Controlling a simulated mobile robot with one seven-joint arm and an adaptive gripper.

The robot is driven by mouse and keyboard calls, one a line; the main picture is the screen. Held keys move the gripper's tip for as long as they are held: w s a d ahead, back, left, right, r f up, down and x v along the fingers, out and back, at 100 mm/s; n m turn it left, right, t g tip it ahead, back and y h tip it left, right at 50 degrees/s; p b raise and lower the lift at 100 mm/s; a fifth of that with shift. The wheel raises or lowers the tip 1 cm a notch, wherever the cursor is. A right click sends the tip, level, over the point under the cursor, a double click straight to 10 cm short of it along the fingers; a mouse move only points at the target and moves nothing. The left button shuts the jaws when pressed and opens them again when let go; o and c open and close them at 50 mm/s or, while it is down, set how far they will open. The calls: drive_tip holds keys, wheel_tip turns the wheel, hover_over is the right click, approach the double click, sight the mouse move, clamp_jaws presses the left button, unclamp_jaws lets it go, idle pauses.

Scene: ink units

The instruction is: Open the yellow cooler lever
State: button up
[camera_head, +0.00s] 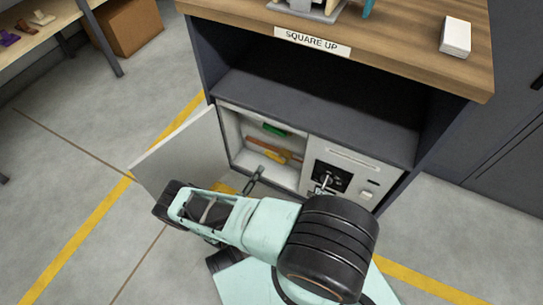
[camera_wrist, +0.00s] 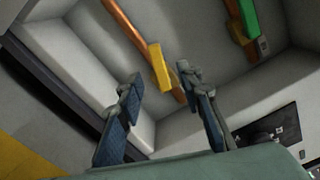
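The yellow lever (camera_head: 272,155) lies along a copper pipe (camera_head: 292,157) inside the open compartment of the cabinet. In the wrist view the yellow lever (camera_wrist: 160,67) sits on the copper pipe (camera_wrist: 130,22), just beyond my fingertips. My gripper (camera_head: 254,177) is at the mouth of the compartment, in front of and below the lever.
A green lever (camera_head: 275,129) is higher in the compartment; it also shows in the wrist view (camera_wrist: 247,18). The compartment's door (camera_head: 180,155) stands swung open to the left. A black panel (camera_head: 331,177) is to the right. The wooden worktop (camera_head: 400,37) overhangs above.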

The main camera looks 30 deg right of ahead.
sight(270, 156)
drive_tip(key=x, duration=1.1)
drive_tip(key=shift+s+f+b, duration=0.1)
drive_tip(key=shift+f+b, duration=0.15)
drive_tip(key=shift+b, duration=0.1)
clamp_jaws()
